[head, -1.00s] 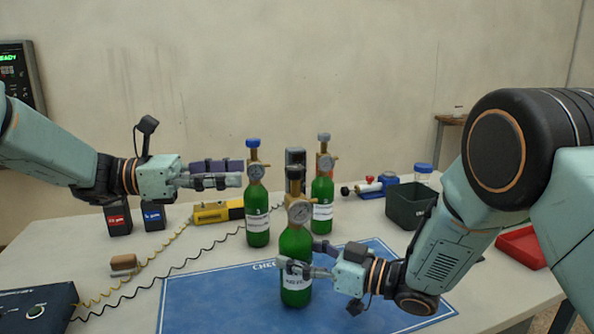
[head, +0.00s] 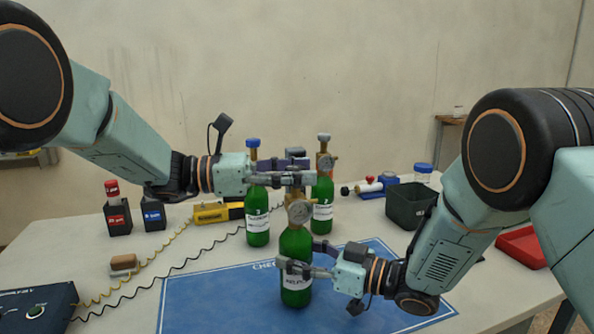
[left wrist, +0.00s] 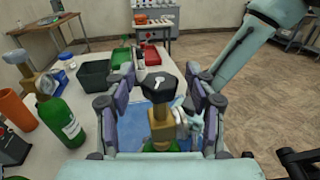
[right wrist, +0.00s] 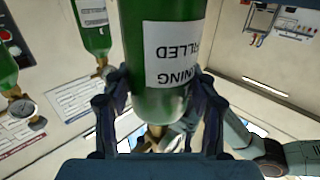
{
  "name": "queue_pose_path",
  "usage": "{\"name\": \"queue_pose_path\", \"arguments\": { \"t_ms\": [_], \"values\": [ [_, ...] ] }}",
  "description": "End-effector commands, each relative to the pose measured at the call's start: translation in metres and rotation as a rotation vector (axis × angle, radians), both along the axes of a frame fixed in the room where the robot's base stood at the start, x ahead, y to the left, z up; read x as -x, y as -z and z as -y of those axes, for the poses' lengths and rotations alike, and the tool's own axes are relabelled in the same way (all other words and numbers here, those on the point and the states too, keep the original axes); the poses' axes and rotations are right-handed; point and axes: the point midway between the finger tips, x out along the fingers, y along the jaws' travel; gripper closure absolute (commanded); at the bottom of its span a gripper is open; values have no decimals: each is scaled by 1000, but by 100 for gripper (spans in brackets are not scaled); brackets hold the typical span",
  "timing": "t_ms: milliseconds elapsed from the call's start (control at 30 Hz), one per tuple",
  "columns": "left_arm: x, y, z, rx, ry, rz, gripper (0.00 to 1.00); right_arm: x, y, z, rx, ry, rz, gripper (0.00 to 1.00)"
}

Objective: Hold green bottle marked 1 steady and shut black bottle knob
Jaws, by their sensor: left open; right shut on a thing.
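The front green bottle (head: 296,278) stands upright on the blue mat (head: 215,300). Its label is too small to read in the head view. My right gripper (head: 303,257) is shut around its body; the right wrist view shows the bottle (right wrist: 165,45) between both fingers. The bottle's black knob (left wrist: 162,88) shows in the left wrist view, on a brass valve, with a gauge (head: 299,211) below. My left gripper (head: 298,177) is open at knob height, fingers on either side of the knob with gaps. In the head view, these fingers mostly hide the knob.
A blue-knobbed green bottle (head: 257,220) stands close behind left, and a grey-knobbed one (head: 322,195) behind right. A dark green bin (head: 408,205) and red tray (head: 520,247) lie right. A yellow device (head: 215,213) and coiled cables lie left.

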Motion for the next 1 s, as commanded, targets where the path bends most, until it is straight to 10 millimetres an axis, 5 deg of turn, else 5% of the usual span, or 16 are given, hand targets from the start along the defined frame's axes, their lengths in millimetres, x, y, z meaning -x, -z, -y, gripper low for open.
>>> {"name": "queue_pose_path", "arguments": {
  "t_ms": [133,767,1000],
  "values": [
    [0,0,0,0,0,0,45,0,0,0,0,0,0,100],
    [0,0,0,0,0,1,99,0,0,0,0,0,1,100],
    [-1,-1,0,3,41,5,100,0,0,0,0,0,1,100]
  ]
}}
